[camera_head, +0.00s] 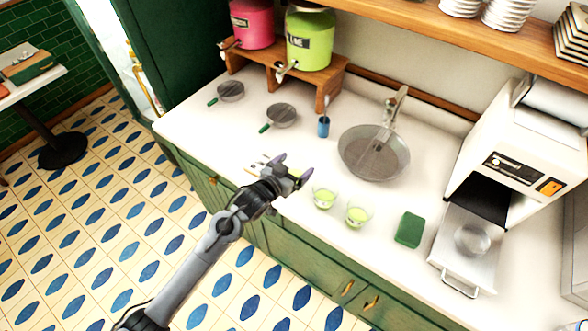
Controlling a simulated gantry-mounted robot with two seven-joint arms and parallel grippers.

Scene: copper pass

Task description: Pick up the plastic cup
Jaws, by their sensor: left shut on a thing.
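My left gripper (293,170) is over the front edge of the white counter, with its purple-tipped fingers pointing up and right. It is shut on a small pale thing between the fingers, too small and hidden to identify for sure. Two clear cups with light green contents, one nearer (325,197) and one farther right (357,215), stand upright on the counter to the right of the gripper, apart from it. A blue cup (323,127) with something thin sticking out stands farther back. I cannot tell which of these is the plastic cup. My right gripper is not in view.
A round sink basin (373,152) with a faucet lies behind the cups. A green sponge-like block (409,230) and a white machine (520,150) are to the right. Two strainers (231,92) and (281,116) and pink and green dispensers (310,38) are at the back left.

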